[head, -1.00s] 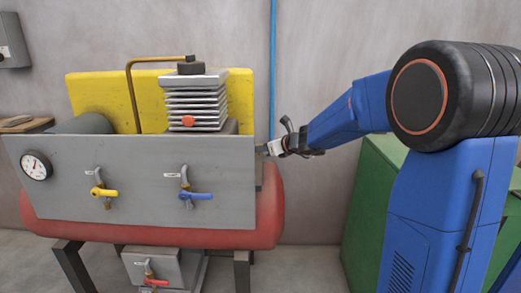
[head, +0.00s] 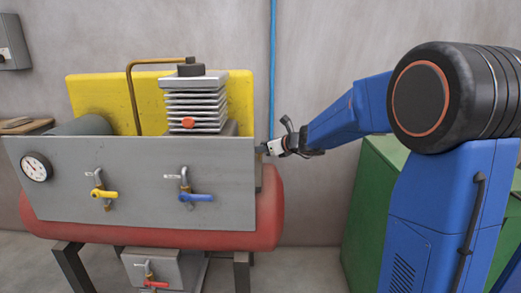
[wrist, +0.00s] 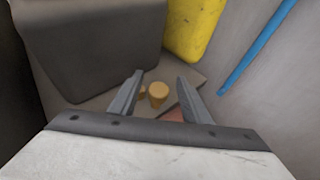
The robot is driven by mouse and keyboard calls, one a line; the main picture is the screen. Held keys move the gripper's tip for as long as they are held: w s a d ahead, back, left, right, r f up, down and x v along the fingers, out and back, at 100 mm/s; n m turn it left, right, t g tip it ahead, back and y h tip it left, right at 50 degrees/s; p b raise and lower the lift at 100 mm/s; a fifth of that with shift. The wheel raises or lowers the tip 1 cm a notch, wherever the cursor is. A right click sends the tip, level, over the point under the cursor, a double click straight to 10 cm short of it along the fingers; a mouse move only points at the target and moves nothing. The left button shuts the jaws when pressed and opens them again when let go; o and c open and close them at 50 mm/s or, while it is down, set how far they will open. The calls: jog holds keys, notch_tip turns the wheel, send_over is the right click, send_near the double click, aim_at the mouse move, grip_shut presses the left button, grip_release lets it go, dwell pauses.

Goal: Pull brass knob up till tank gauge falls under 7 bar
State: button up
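The brass knob (wrist: 158,91) shows in the wrist view as a short round-topped cylinder, with a smaller brass piece (wrist: 142,93) close to its left. My gripper (wrist: 160,76) is open. Its two fingers stand apart on either side of the brass pieces, with visible gaps to the larger knob. In the head view my gripper (head: 264,149) is at the right end of the grey panel (head: 140,200), where the knob is hidden. The tank gauge (head: 36,167) is a white dial with a black rim; its needle points to the upper left, and its numbers are too small to read.
The red tank (head: 270,205) lies behind and below the panel. The panel carries a yellow-handled valve (head: 103,192) and a blue-handled valve (head: 195,196). A finned cylinder head (head: 197,103) and a yellow guard (head: 240,95) rise behind. A blue pipe (head: 273,60) runs down the wall.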

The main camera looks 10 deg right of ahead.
jog(key=shift+s+f, duration=0.1)
jog(key=shift+f, duration=0.05)
jog(key=v, duration=1.7)
jog(key=s+a+f+n+g+h, duration=0.1)
jog(key=s+a+f+n+g, duration=0.25)
jog(key=s+n, duration=0.55)
jog(key=s+a+f+n+g, duration=0.25)
jog(key=s+a+n, duration=0.3)
jog(key=s, duration=0.55)
jog(key=s+d+f+n+h, duration=0.3)
jog(key=s+d+f+n, duration=0.1)
jog(key=s+n, duration=0.3)
jog(key=s+d+f+n+g+h, duration=0.1)
jog(key=s+d+f+n, duration=0.3)
jog(key=s+n, duration=0.4)
jog(key=shift+s+f+h, duration=0.2)
jog(key=shift+s+h, duration=0.7)
jog(key=shift+n, duration=0.25)
